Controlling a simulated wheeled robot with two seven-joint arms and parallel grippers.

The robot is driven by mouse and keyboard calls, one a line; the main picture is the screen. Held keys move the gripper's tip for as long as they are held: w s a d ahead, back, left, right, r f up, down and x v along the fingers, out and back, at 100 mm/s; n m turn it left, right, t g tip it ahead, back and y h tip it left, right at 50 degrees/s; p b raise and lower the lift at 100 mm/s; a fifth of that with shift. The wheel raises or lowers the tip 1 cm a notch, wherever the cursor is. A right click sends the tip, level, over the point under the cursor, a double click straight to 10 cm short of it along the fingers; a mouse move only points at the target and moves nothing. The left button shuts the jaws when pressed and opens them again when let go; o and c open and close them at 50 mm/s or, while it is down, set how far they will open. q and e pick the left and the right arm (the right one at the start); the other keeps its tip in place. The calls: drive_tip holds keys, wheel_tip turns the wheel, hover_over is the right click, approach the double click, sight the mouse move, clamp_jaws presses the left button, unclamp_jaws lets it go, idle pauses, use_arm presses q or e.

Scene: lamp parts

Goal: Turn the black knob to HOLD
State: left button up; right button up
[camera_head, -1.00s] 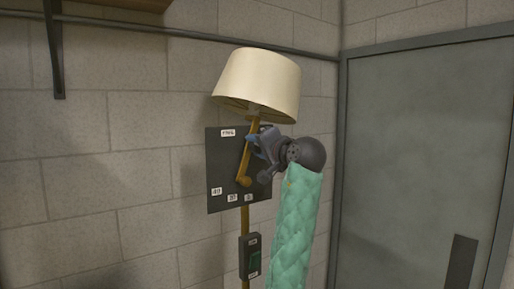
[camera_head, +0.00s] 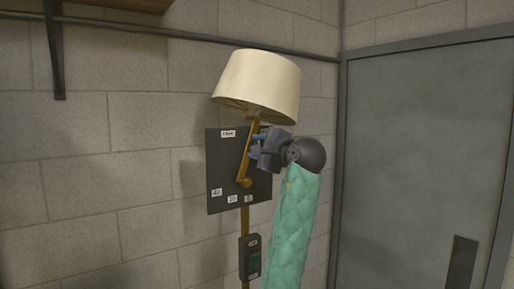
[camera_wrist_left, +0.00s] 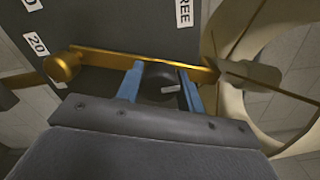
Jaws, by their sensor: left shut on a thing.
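The black knob (camera_wrist_left: 162,82) with a pale mark on its face sits between the two blue fingers of my left gripper (camera_wrist_left: 160,90) in the left wrist view. The fingers are shut on its sides. In the head view my left gripper (camera_head: 254,148) reaches the dark panel (camera_head: 222,168) from the right, beside the brass lamp arm (camera_head: 248,155), and the knob is hidden there. The panel has a white FREE label (camera_head: 228,134) at the top and several small number labels low down. I cannot read a HOLD label. My right gripper is not in view.
The cream lampshade (camera_head: 258,82) hangs just above my left gripper. The brass arm passes close by the fingers in the left wrist view. A small switch box (camera_head: 250,258) is on the pole below the panel. A grey door (camera_head: 425,160) stands at the right.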

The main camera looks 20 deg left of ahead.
use_arm(q)
drive_tip(key=m, duration=1)
drive_tip(key=shift+m, duration=1.3)
drive_tip(key=o, duration=1)
drive_tip(key=shift+d, duration=0.15)
